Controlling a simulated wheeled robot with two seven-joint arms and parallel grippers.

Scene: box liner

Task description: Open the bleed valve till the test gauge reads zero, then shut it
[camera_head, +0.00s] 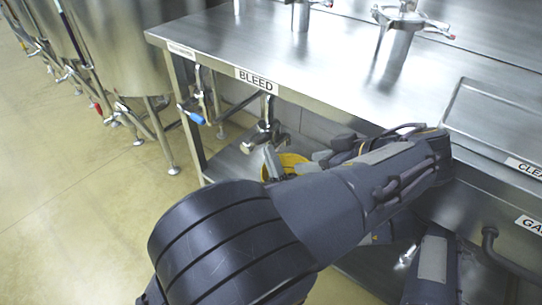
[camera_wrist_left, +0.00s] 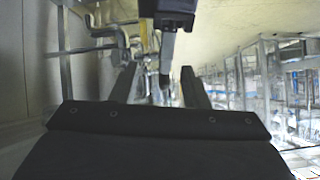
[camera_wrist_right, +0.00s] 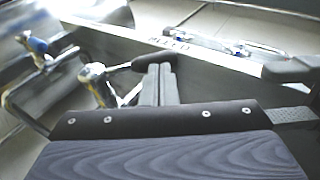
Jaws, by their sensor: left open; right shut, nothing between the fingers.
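The bleed valve (camera_head: 265,129) is a metal fitting hanging under the table edge below the BLEED label. It also shows in the right wrist view (camera_wrist_right: 97,78), with a dark handle (camera_wrist_right: 150,61) reaching to the right. My right gripper (camera_wrist_right: 160,70) is shut and empty, its fingertips right by that handle; I cannot tell whether they touch. My left gripper (camera_wrist_left: 158,72) is open, with a dark gripper-like part and a pale bar in front of it. No gauge dial can be made out.
A steel table (camera_head: 290,60) with metal fittings on top stands in front. A blue-handled valve (camera_head: 196,112) hangs to the left of the bleed valve. A yellow container (camera_head: 293,160) is on the lower shelf. Steel tanks (camera_head: 110,45) stand at back left; the floor there is clear.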

